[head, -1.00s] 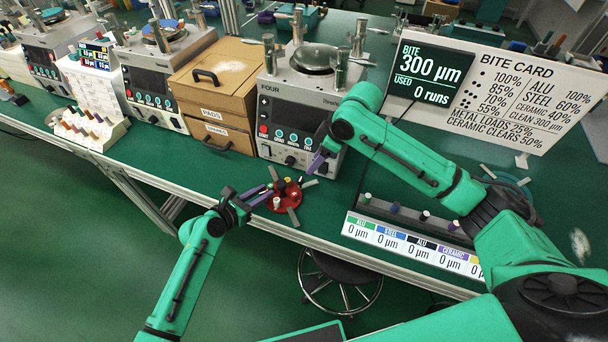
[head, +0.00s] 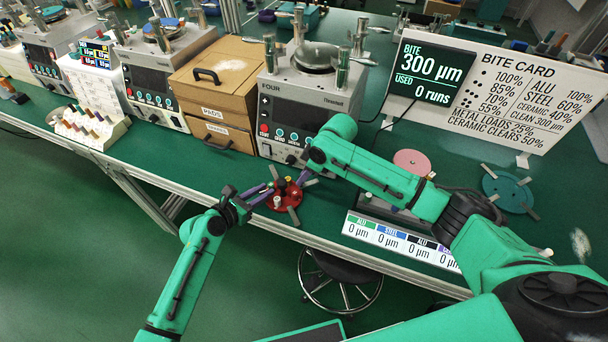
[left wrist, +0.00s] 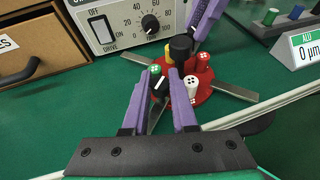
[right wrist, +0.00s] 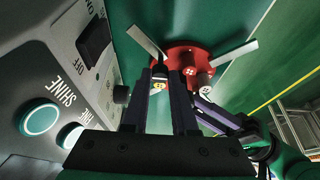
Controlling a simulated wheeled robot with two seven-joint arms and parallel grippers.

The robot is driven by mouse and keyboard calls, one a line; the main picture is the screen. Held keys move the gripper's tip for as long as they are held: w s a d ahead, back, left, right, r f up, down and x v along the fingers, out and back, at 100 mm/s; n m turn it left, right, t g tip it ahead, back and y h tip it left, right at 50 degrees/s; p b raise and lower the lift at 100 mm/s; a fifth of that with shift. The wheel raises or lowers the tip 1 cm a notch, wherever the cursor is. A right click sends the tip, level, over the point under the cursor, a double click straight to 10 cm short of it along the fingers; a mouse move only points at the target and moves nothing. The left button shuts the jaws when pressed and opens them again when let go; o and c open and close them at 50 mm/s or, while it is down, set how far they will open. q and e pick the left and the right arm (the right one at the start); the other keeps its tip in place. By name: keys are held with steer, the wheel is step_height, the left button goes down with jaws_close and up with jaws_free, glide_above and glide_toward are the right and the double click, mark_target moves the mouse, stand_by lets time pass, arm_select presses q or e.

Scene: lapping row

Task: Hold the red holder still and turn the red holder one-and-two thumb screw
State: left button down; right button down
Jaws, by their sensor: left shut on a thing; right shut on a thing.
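The red holder (head: 287,203) is a round disc lying on the green bench, with flat metal arms and several coloured pip-marked posts. It also shows in the left wrist view (left wrist: 208,92) and right wrist view (right wrist: 190,52). My left gripper (head: 267,192) is shut on a black thumb screw with a white line (left wrist: 160,86), near the green and white posts. My right gripper (head: 298,181) reaches in from the machine side and is shut at a taller black knob (left wrist: 181,48) on the holder. Its fingers partly hide what they grip in the right wrist view.
The grey machine marked FOUR (head: 305,105) stands close behind the holder. The post rack with its label strip (head: 400,238) lies to the right. A pink disc (head: 412,163) and a teal disc (head: 508,190) lie farther right. The bench's front edge is close to the holder.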

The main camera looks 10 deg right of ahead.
steer(key=shift+w+d+n+g+y, duration=0.15)
steer(key=shift+n+g, duration=0.4)
steer(key=shift+n, duration=0.9)
steer(key=shift+w+d+n+g+y, duration=0.2)
steer(key=shift+n+g, duration=0.35)
steer(key=shift+n, duration=0.9)
steer(key=shift+a, duration=0.15)
steer(key=c, duration=0.7)
jaws_free()
steer(key=shift+s, duration=0.1)
steer(key=shift+r, duration=0.1)
steer(key=v, duration=1.1)
steer(key=shift+d+r, duration=0.25)
steer(key=shift+r, duration=0.1)
